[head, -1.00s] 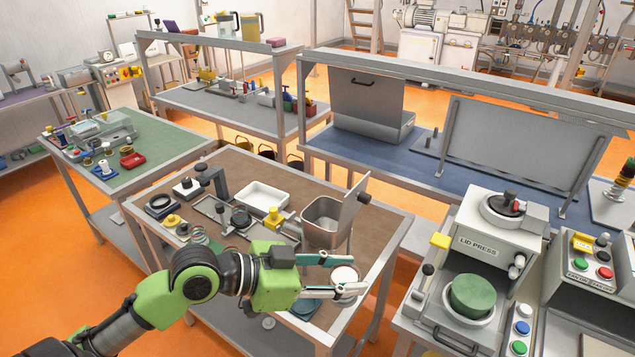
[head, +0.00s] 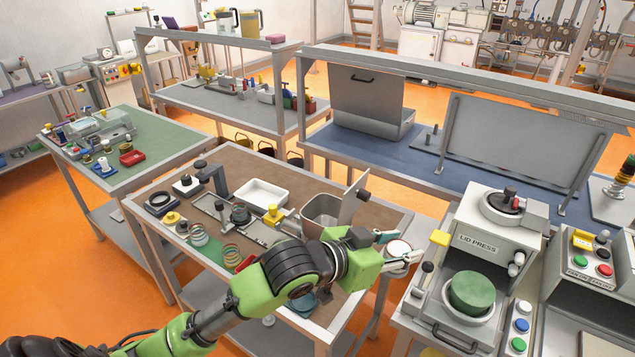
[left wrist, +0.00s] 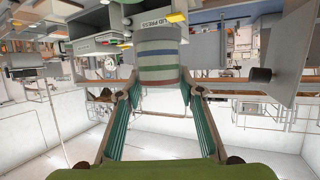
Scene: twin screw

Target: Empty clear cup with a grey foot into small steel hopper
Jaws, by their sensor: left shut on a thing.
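My left gripper (head: 403,249) is shut on the cup (head: 398,246), whose pale round top shows between the fingers in the head view. In the left wrist view the cup (left wrist: 158,58) sits between the two fingertips, with green, red and blue bands on its side. I cannot tell its exact tilt, and its grey foot is not clear. The small steel hopper (head: 320,212) stands on the brown-topped bench, left of the gripper and partly hidden by my left wrist. The cup is apart from it, to its right. My right gripper is not in view.
A lid press (head: 476,246) with a green round block stands close to the right of the gripper. A grey upright plate (head: 354,198) rises at the hopper's right side. A white tray (head: 262,194) and several small parts lie on the bench to the left.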

